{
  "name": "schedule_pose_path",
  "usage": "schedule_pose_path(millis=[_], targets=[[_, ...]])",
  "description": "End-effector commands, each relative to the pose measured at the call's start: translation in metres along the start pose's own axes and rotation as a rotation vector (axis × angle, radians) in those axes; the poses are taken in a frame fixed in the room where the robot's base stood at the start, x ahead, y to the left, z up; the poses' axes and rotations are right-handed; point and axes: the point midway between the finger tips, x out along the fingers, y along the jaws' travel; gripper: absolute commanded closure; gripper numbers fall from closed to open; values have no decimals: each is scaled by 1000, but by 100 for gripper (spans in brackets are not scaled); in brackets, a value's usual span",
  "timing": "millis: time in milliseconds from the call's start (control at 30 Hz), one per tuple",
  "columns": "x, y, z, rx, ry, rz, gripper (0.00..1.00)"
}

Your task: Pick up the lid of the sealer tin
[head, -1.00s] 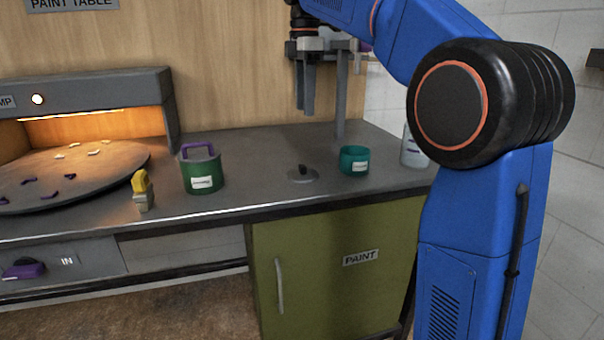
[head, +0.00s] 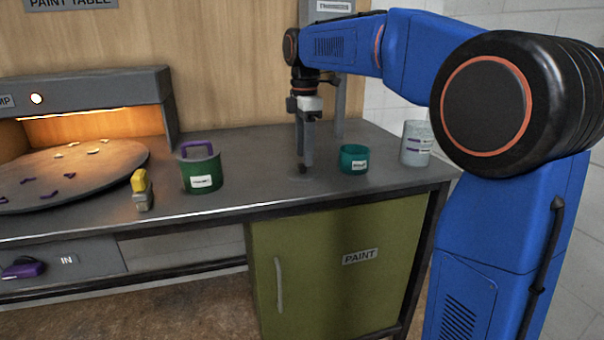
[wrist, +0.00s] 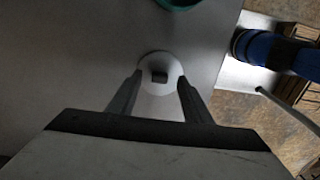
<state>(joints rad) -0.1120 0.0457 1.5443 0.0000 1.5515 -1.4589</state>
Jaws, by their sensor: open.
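The lid (wrist: 151,61) is a small pale round disc with a dark knob in the wrist view. It lies on the grey table top, with the knob between my fingertips. My gripper (head: 304,170) is open and points straight down in the head view, low over the lid's spot. My fingers hide most of the lid there. An open teal tin (head: 353,161) with a white label stands just right of my gripper. Its rim also shows at the top of the wrist view (wrist: 182,5). I cannot read its label.
A green tin (head: 201,175) with a purple handle stands to the left, beside a yellow-topped block (head: 141,190). A clear container (head: 416,145) stands near the right edge. A lit round turntable (head: 75,168) holds small pieces at far left. The table between green tin and gripper is clear.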

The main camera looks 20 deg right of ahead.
Motion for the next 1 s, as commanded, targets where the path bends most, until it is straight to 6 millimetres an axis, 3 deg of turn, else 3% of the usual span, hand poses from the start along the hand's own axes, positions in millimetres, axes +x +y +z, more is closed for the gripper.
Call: schedule_pose_path(millis=[200,500,700,1000], targets=[[25,-1,0,0,0,-1,55],[28,0,0,0,0,0,55],[28,0,0,0,0,0,99],[26,0,0,0,0,1,99]])
